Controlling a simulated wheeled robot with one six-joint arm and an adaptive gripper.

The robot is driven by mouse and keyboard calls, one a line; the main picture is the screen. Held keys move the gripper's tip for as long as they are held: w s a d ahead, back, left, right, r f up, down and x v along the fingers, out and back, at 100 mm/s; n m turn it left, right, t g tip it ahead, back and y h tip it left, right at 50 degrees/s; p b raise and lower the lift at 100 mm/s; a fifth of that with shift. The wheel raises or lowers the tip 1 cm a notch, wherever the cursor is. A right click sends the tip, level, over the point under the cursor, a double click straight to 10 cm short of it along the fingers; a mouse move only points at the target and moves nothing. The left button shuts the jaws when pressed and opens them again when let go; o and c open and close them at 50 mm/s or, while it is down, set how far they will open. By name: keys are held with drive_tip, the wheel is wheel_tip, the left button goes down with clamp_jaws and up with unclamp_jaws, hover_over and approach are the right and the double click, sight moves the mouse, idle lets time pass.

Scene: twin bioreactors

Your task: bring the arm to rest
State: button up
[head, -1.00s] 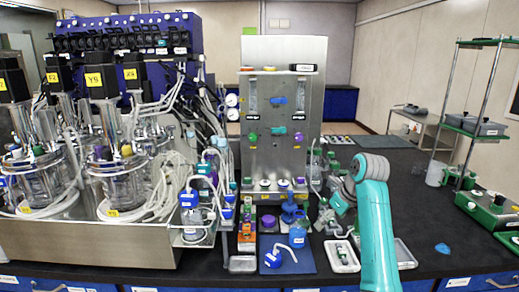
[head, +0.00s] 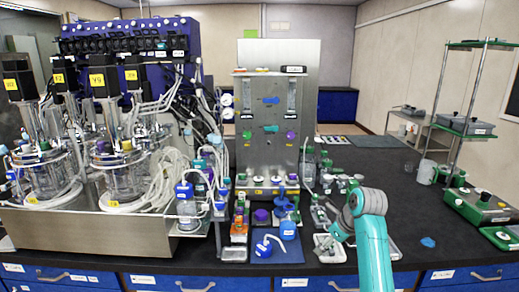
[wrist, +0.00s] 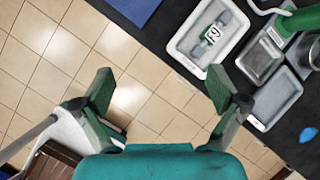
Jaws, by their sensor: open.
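My teal arm (head: 373,250) rises at the right front of the bench in the head view, with its grey joint bent to the left. My gripper (wrist: 160,75) shows in the wrist view with its two dark green fingers wide apart and nothing between them. Tiled floor (wrist: 120,50) lies below and between the fingers. In the head view the fingers cannot be made out.
A white tray (wrist: 188,50) holding a small labelled item lies beyond the right finger on the black bench (head: 450,252). Grey trays (wrist: 282,95) lie beside it. A blue piece (head: 428,242) is on the bench. Twin glass bioreactors (head: 125,175) stand left.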

drive_tip(key=s+a+f+n+t, duration=0.1)
drive_tip(key=s+f+n, duration=0.3)
drive_tip(key=f, duration=0.6)
drive_tip(key=s+a+f+n+t, duration=0.1)
drive_tip(key=s+f+n, duration=0.1)
drive_tip(key=s+f, duration=0.7)
drive_tip(key=s+f+n+t+h, duration=0.1)
drive_tip(key=s+f+n, duration=0.2)
drive_tip(key=s+f, duration=0.35)
drive_tip(key=s+f+n+t+h, duration=0.1)
drive_tip(key=s+f+n+t, duration=0.2)
drive_tip(key=s, duration=0.6)
drive_tip(key=s+r+n+t, duration=0.15)
drive_tip(key=s+n, duration=0.25)
drive_tip(key=s, duration=0.5)
drive_tip(key=s+r+n, duration=0.2)
drive_tip(key=s+n, duration=0.1)
drive_tip(key=s, duration=0.7)
drive_tip(key=s+r+n+t, duration=0.2)
drive_tip(key=s+r+n, duration=0.6)
drive_tip(key=s+r, duration=0.7)
drive_tip(key=shift+s+a+r+n+h, duration=0.15)
drive_tip(key=shift+a+r+n+h, duration=0.15)
drive_tip(key=shift+a+n, duration=0.15)
